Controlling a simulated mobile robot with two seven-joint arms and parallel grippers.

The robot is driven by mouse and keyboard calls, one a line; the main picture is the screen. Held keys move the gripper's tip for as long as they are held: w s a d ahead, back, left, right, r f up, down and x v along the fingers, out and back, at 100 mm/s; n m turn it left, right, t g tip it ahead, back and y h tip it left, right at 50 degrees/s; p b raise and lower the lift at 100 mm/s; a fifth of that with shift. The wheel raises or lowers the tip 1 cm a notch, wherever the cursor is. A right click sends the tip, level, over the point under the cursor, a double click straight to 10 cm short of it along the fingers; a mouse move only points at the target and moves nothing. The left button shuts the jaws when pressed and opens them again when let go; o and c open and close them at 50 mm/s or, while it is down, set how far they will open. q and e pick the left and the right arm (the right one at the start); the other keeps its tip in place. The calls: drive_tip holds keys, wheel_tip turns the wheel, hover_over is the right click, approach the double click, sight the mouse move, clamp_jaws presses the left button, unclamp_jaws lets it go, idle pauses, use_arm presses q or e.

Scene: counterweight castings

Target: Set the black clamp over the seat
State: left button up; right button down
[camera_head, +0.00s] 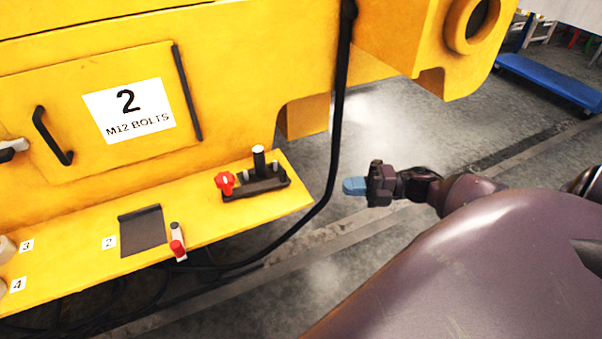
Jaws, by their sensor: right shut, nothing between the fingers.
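A low black fixture (262,188) sits near the right end of the yellow ledge. A red knob (225,182) stands at its left end, and an upright black handle with a pale top (259,160) rises from its middle. I cannot tell which part is the clamp and which the seat. A flat dark pad (142,232) lies further left on the ledge, beside a label "2". My right gripper (355,186) has blue fingertips, is shut and empty, and hangs over the floor right of the ledge, apart from the fixture.
A small red, white and black piece (178,243) stands at the ledge's front edge (215,228). A black cable (335,150) hangs between the fixture and my right gripper. The yellow panel (60,100) rises behind the ledge, with a black pull handle (52,137).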

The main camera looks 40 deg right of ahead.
sight(297, 189)
drive_tip(key=shift+n, duration=0.3)
drive_tip(key=x, duration=1)
drive_tip(key=shift+r+p, duration=0.1)
drive_tip(key=shift+p, duration=0.25)
drive_tip(key=w, duration=0.3)
drive_tip(key=shift+a, duration=0.15)
drive_tip(key=shift+w, duration=0.45)
drive_tip(key=shift+w+a, duration=0.1)
